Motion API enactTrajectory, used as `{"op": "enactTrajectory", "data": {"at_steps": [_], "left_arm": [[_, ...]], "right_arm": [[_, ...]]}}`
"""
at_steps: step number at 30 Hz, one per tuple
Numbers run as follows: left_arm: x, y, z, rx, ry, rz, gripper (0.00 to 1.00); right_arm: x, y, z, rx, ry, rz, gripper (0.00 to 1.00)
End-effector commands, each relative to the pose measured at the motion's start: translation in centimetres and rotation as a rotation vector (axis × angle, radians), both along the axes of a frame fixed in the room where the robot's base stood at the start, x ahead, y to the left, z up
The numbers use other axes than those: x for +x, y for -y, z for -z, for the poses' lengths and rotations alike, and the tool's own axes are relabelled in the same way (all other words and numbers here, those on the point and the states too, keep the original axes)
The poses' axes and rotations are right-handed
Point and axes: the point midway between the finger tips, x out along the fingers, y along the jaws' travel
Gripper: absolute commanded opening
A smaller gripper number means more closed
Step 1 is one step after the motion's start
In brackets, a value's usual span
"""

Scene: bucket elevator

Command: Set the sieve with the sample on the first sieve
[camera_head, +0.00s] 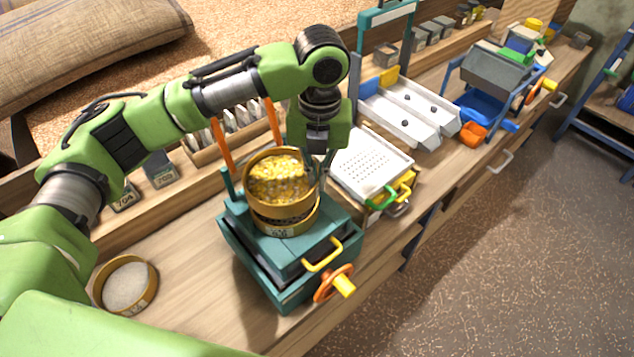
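The sieve with the sample (268,208) is a round brass-coloured ring filled with yellow grains. It is directly over the first sieve (300,224), a similar ring on the teal shaker (234,232). The upper ring looks slightly tilted and offset to the left; I cannot tell whether it is fully seated. My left gripper (316,172) comes down from above at the right rim of the upper sieve and appears shut on it. The fingertips are dark and partly hidden. My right gripper is not in view.
Another round sieve or pan (148,296) with pale contents sits on the bench at left. The shaker has a yellow handle (323,254) and an orange crank (330,284) in front. A white perforated tray (368,164) stands close on the right.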

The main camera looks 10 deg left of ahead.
Motion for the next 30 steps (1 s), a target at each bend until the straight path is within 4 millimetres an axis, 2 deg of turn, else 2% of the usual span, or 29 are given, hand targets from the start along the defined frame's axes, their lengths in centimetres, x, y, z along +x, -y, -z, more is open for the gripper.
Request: {"op": "enactTrajectory", "data": {"at_steps": [1, 6, 18, 20, 21, 30], "left_arm": [[-0.1, -0.1, 0.4, 0.003, -0.003, -0.001, 0.00], [-0.1, -0.1, 2.5, 0.002, -0.001, -0.001, 0.00], [-0.1, 0.0, 3.2, 0.000, 0.000, -0.001, 0.00], [-0.1, 0.0, 3.2, 0.000, 0.000, -0.001, 0.18], [-0.1, 0.0, 3.2, 0.000, 0.000, 0.000, 0.21], [-0.1, 0.0, 3.1, 0.000, 0.000, 0.000, 0.21]], "right_arm": [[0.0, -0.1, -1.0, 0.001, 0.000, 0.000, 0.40], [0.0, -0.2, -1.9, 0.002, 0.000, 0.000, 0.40], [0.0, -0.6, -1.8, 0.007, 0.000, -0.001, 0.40], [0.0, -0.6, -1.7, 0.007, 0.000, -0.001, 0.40], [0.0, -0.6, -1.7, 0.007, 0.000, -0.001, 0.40], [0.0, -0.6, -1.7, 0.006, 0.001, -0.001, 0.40]]}}
